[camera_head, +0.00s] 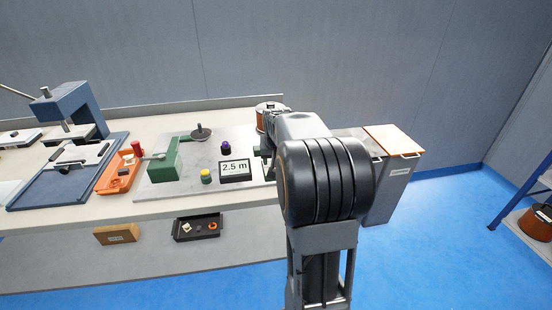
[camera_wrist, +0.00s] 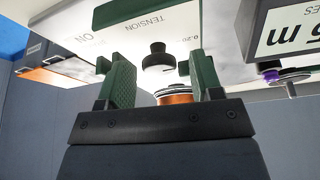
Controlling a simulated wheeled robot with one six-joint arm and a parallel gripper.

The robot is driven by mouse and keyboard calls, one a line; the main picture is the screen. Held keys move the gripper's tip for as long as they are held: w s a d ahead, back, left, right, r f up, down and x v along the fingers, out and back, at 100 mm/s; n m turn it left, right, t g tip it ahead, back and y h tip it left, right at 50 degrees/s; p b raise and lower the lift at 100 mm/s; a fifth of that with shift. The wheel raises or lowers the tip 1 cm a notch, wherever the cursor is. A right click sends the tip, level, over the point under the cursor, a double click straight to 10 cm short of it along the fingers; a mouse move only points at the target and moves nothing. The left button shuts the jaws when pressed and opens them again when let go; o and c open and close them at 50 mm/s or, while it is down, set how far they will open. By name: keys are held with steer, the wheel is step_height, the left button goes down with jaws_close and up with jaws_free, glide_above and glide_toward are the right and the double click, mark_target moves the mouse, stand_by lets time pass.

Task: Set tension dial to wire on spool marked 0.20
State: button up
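In the wrist view, turned upside down, the black tension dial (camera_wrist: 157,56) stands on a white panel (camera_wrist: 140,28) lettered TENSION, with a 0.20 mark near the dial. My gripper (camera_wrist: 158,62) is open, its two green fingers apart on either side of the dial in the picture; I cannot tell whether either touches it. A copper-coloured spool (camera_wrist: 175,98) shows behind, between the fingers; no mark on it is readable. In the head view the spool (camera_head: 268,106) stands at the bench's back, partly behind my arm. The dial and fingertips are hidden there.
A display reading 2.5 m (camera_head: 236,168), a yellow-topped button (camera_head: 206,176) and a green winder (camera_head: 163,160) stand left of my arm. An orange tray (camera_head: 117,176) and blue press (camera_head: 75,108) are further left. A grey cabinet (camera_head: 392,190) stands right; another spool (camera_head: 536,224) sits on a shelf.

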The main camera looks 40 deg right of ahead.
steer(key=p+v, duration=0.2)
steer(key=v, duration=1.1)
steer(key=shift+r, duration=0.4)
steer(key=shift+s, duration=0.1)
steer(key=s+a+r+n+y+p, duration=0.1)
steer(key=s+a+n+p, duration=0.2)
steer(key=s+a+p, duration=0.3)
steer(key=s+a+r+n+y+p, duration=0.1)
steer(key=s+a+n+p, duration=0.2)
steer(key=s+a+p, duration=0.4)
steer(key=a+p, duration=0.1)
steer(key=a, duration=0.6)
steer(key=shift+s+a+n+y, duration=0.2)
steer(key=shift+a+n+y, duration=0.1)
steer(key=shift+n, duration=0.1)
